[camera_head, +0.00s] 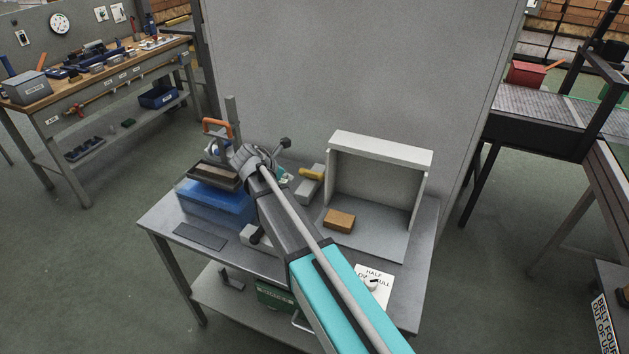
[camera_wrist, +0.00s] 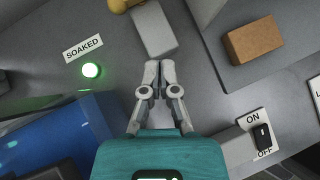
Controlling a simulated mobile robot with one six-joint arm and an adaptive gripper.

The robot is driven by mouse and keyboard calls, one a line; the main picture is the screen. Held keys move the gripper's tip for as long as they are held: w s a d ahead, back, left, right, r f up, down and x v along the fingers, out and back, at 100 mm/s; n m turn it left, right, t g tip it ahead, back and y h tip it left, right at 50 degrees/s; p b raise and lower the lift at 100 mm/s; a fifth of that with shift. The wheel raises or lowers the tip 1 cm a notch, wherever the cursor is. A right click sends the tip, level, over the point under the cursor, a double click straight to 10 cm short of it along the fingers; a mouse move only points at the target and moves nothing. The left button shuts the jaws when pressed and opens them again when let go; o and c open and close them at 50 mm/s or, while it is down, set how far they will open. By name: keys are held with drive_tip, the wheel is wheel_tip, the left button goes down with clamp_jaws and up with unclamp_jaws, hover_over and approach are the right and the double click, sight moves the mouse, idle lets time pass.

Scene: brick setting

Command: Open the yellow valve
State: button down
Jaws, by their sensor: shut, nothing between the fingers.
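The yellow valve (camera_head: 311,174) is a small yellow handle at the end of a grey block (camera_head: 309,190) on the grey workbench. In the wrist view part of the yellow valve (camera_wrist: 122,5) shows at the top edge, cut off by the frame, beside the grey block (camera_wrist: 154,28). My gripper (camera_wrist: 159,70) is shut and empty, with its fingertips just below the grey block and apart from the valve. In the head view my arm hides most of the gripper.
A blue bin (camera_head: 214,203) stands left. A brown brick (camera_head: 339,220) lies in an open grey box (camera_head: 383,145) at right. The wrist view shows a lit green lamp (camera_wrist: 91,70) by a "SOAKED" label (camera_wrist: 83,48) and an ON/OFF switch (camera_wrist: 262,135).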

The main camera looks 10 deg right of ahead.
sight(318, 179)
drive_tip(key=shift+f, duration=0.1)
idle(0.3)
drive_tip(key=b+x, duration=0.7)
drive_tip(key=x, duration=0.2)
drive_tip(key=shift+w+d+f, duration=0.1)
drive_tip(key=shift+d+f, duration=0.1)
drive_tip(key=shift+f, duration=0.05)
drive_tip(key=shift+w+d, duration=0.4)
drive_tip(key=shift+d, duration=0.2)
drive_tip(key=shift+w+d, duration=0.45)
drive_tip(key=shift+d, duration=0.15)
drive_tip(key=shift+w+d, duration=0.35)
drive_tip(key=shift+d, duration=0.3)
